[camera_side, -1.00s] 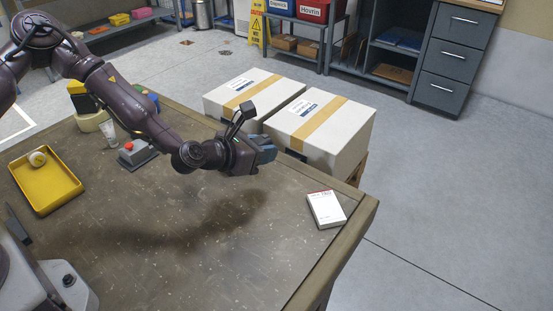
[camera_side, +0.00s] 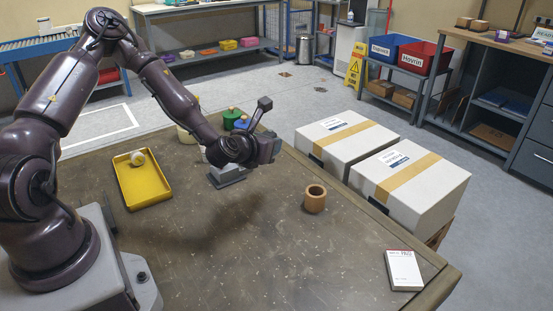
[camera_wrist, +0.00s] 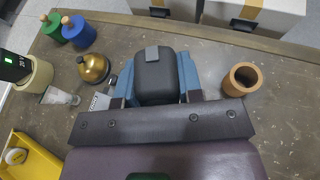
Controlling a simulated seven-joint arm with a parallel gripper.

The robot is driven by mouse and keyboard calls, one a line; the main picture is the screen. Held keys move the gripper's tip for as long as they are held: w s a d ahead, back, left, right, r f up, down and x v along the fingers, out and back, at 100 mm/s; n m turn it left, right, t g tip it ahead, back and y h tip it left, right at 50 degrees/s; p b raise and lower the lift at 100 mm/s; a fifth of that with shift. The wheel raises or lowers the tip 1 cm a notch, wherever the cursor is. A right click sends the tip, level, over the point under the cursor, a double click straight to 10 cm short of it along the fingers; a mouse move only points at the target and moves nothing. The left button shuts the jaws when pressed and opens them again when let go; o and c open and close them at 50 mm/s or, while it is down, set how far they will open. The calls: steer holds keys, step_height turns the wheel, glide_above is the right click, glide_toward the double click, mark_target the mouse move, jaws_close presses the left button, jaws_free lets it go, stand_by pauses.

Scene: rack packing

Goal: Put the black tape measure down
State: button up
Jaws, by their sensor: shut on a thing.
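The black tape measure (camera_wrist: 155,85), with a grey tab on its top, sits between the blue fingers of my gripper (camera_wrist: 157,72) in the wrist view. My gripper is shut on it. In the side view my gripper (camera_side: 268,149) is above the far part of the brown table (camera_side: 270,255), left of a wooden ring-shaped cup. The tape measure is hard to make out there, hidden by the fingers. My gripper's shadow lies on the table nearer the camera.
The wooden cup (camera_side: 315,199) stands right of my gripper. A white notepad box (camera_side: 403,270) lies near the right corner. A yellow tray (camera_side: 142,192) is at left. White cartons (camera_side: 410,180) stand beyond the edge. Mid-table is clear.

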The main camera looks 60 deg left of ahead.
steer(key=s+a+n+g+y, duration=0.15)
steer(key=a+n+y, duration=0.25)
steer(key=a, duration=0.4)
steer(key=shift+n+g, duration=0.3)
steer(key=shift+g, duration=0.25)
steer(key=w+a+f, duration=0.1)
steer(key=w+f, duration=0.2)
steer(key=w, duration=0.1)
steer(key=w+a+f, duration=0.2)
steer(key=w+f, duration=0.1)
steer(key=w, duration=0.1)
steer(key=w+a+f, duration=0.2)
steer(key=w+f, duration=0.1)
steer(key=w, duration=0.1)
steer(key=shift+a, duration=0.2)
steer(key=shift+w+f, duration=0.15)
steer(key=shift+w+a+f, duration=0.1)
steer(key=shift+w+f, duration=0.05)
steer(key=shift+f, duration=1.5)
steer(key=shift+f, duration=0.15)
steer(key=o, duration=1)
